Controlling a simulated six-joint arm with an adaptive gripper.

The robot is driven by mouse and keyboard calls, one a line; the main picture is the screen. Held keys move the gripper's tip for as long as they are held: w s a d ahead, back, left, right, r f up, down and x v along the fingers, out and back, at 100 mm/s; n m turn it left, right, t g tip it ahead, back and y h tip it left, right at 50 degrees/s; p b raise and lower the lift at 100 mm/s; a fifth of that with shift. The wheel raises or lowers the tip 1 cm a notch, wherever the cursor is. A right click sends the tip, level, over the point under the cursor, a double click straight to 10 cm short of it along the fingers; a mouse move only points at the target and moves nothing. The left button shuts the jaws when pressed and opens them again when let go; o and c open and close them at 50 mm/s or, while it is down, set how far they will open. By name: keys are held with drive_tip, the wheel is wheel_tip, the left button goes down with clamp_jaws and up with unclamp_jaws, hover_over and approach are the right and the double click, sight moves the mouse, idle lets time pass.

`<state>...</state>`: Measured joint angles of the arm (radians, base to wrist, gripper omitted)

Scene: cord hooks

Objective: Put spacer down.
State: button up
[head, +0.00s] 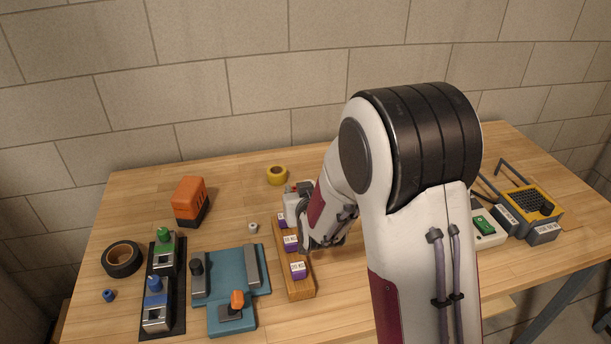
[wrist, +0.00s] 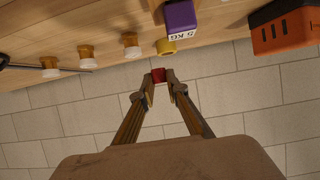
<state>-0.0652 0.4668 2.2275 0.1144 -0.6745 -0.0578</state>
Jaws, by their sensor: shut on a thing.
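My gripper (wrist: 158,84) is shut on a small red piece, likely the spacer (wrist: 158,74), held between its fingertips in the wrist view. The piece stands out against the pale block wall, close to the table edge in that picture. In the head view my arm reaches over the table behind a wooden rack (head: 298,285). The fingertips are hard to make out there, and I cannot tell whether the spacer touches anything.
The rack carries several purple blocks (head: 298,270). A yellow roll (head: 277,175), white ring (head: 252,228), orange box (head: 189,198), teal fixture (head: 225,267), black tape roll (head: 122,259) and blue piece (head: 109,295) lie leftward. A yellow-grey tray (head: 529,204) stands right. Bare table lies at back left.

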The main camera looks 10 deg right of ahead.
drive_tip(key=w+d+m+h, duration=0.2)
drive_tip(key=w+m+h, duration=0.1)
drive_tip(key=w, duration=0.9)
drive_tip(key=m+g+h, duration=0.4)
drive_tip(key=m+h, duration=0.1)
drive_tip(key=h, duration=0.1)
hover_over(304, 178)
idle(0.7)
drive_tip(key=shift+t, duration=0.3)
drive_tip(key=shift+f, duration=3.1)
drive_tip(key=shift+f, duration=1.85)
